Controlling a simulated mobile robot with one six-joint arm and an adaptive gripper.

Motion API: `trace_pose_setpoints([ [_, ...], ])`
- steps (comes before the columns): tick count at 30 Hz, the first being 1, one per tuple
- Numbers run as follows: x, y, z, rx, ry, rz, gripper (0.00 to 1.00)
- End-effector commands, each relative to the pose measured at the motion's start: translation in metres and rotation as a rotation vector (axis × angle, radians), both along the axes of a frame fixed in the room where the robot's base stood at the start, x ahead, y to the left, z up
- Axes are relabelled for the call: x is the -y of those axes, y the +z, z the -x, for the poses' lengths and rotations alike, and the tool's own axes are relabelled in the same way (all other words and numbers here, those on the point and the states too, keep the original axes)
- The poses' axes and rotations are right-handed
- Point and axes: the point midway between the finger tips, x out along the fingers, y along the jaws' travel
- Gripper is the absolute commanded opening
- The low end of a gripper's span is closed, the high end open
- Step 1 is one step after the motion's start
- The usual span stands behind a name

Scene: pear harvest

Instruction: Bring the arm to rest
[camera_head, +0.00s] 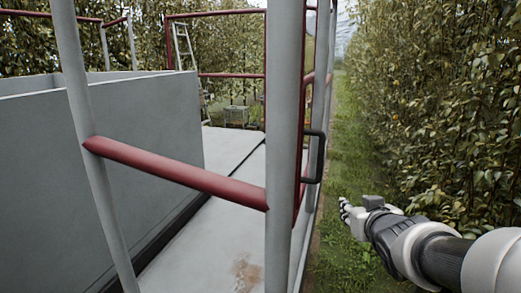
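My arm (445,258) reaches in from the lower right corner of the head view. My gripper (350,212) is at its end, pointing left over the grass strip, beside the platform's railing and apart from it. The gripper looks small and is seen from the side, so I cannot tell whether its fingers are open or shut. No pear is visible in it.
A grey post (284,130) and a red rail (175,172) stand left of my gripper, with a black handle (315,158) near it. A grey bin wall (110,150) fills the left. Leafy trees (440,110) line the right. Grass (350,150) runs between.

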Motion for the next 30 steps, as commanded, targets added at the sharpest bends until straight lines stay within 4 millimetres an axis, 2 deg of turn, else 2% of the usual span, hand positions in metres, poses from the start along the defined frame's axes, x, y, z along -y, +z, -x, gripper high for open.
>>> trace_pose_setpoints([
  [1,-0.005,-0.016,0.025,-0.054,-0.029,0.001,0.36],
  [5,-0.019,-0.059,0.098,-0.245,-0.088,-0.019,0.36],
  [9,-0.044,-0.109,0.181,-0.451,-0.090,-0.061,0.36],
  [12,-0.063,-0.138,0.232,-0.577,-0.064,-0.092,0.36],
  [15,-0.078,-0.159,0.271,-0.672,-0.032,-0.115,0.36],
  [18,-0.088,-0.172,0.297,-0.736,-0.006,-0.129,0.36],
  [21,-0.092,-0.177,0.309,-0.767,0.008,-0.137,0.36],
  [30,-0.093,-0.177,0.311,-0.774,0.010,-0.137,0.36],
])
